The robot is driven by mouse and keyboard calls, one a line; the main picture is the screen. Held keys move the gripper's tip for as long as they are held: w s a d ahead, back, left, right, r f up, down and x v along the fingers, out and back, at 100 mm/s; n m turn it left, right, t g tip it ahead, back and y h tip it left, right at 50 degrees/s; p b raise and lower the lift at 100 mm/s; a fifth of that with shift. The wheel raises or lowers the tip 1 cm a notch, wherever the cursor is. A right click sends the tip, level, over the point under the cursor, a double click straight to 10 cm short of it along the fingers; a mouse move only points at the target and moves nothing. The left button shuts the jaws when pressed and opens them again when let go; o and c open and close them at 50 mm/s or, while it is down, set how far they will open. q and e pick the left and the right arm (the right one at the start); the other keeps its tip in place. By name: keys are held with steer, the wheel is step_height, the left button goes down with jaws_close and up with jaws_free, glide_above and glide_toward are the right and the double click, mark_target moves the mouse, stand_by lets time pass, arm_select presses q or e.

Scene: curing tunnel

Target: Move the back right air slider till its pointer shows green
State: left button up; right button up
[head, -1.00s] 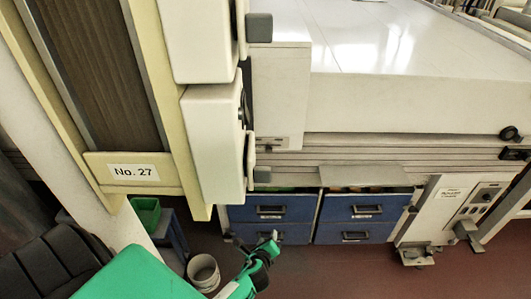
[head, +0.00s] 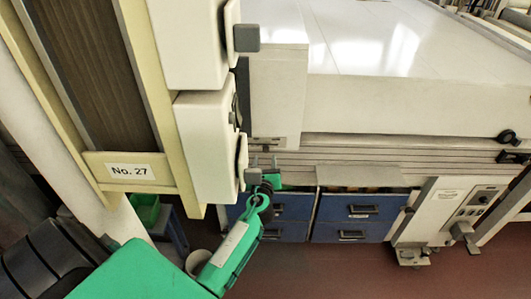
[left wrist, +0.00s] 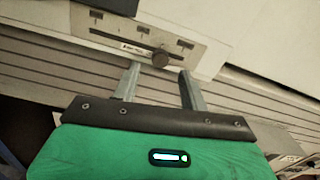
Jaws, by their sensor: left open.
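A pale slider plate (left wrist: 135,38) with a dark slot and several small dark marks shows at the top of the left wrist view. A round dark knob (left wrist: 160,59) sits on its slot, right of the middle. My left gripper (left wrist: 160,72) is open, with its two grey fingertips just below the knob, one on each side; I cannot tell whether they touch it. No green pointer reading can be made out. My right gripper is out of view.
A cream frame labelled No. 27 (head: 130,171) and white housings with grey blocks (head: 247,38) stand left of the gripper. The lower grey block (head: 252,178) is very close to it. Blue drawers (head: 355,212) are below; a control box (head: 470,202) is at right.

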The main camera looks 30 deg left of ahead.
mark_target(265, 151)
arm_select(q)
steer(key=shift+x, duration=2.2)
jaws_close()
